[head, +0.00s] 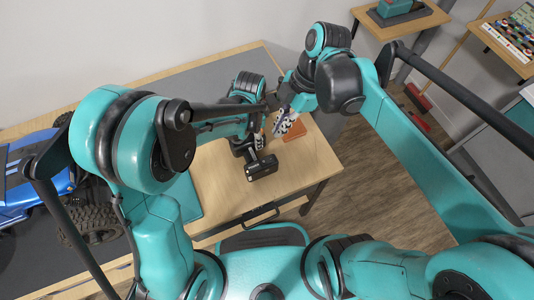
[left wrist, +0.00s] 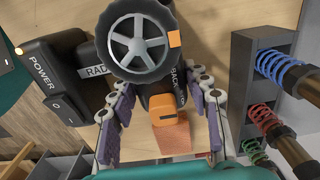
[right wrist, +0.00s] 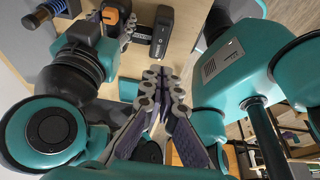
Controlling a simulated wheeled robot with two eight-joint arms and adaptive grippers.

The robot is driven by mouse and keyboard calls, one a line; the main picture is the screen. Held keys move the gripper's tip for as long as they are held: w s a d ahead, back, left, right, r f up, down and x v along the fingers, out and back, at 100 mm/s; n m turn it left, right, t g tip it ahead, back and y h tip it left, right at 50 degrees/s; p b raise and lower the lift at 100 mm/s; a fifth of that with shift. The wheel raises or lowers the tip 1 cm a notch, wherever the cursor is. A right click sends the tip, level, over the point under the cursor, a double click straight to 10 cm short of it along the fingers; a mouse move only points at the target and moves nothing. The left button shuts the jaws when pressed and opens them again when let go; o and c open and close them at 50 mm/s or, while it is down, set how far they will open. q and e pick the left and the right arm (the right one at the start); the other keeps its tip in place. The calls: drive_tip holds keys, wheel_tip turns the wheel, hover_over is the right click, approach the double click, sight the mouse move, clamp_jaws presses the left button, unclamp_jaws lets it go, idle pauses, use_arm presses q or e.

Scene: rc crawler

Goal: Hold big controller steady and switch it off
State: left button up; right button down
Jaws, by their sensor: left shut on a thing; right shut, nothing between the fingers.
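The big black controller (head: 262,167) is on the wooden table. In the left wrist view its spoked wheel (left wrist: 139,43), orange trigger (left wrist: 158,122) and box marked POWER (left wrist: 48,68) show. The power rocker (left wrist: 66,111) carries I and O marks; which side is pressed I cannot tell. A small pale yellow dot (left wrist: 18,51) shows near the box's corner. My left gripper (left wrist: 162,150) is shut around the controller's grip. My right gripper (right wrist: 165,78) is shut and empty, apart from the controller (right wrist: 160,35); it also shows in the head view (head: 287,127).
A blue RC crawler (head: 45,175) stands on the grey mat at the left. A grey rack with coloured spring shocks (left wrist: 262,75) is beside the controller. A reddish-orange pad (head: 294,132) lies near the table's right edge. Bare wood shows around the controller.

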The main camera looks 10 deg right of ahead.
sight(269, 160)
drive_tip(key=x, duration=1.3)
drive_tip(key=shift+w+d+f, duration=0.1)
drive_tip(key=shift+d+f, duration=0.2)
drive_tip(key=shift+f, duration=0.15)
drive_tip(key=shift+f, duration=0.1)
drive_tip(key=shift+a+f+h, duration=0.1)
drive_tip(key=shift+f+h, duration=0.15)
drive_tip(key=shift+h, duration=0.25)
drive_tip(key=shift+w+d, duration=0.15)
drive_tip(key=shift+d, duration=0.65)
drive_tip(key=shift+r, duration=0.1)
drive_tip(key=v, duration=1.3)
drive_tip(key=shift+d+r, duration=0.25)
drive_tip(key=shift+r, duration=0.1)
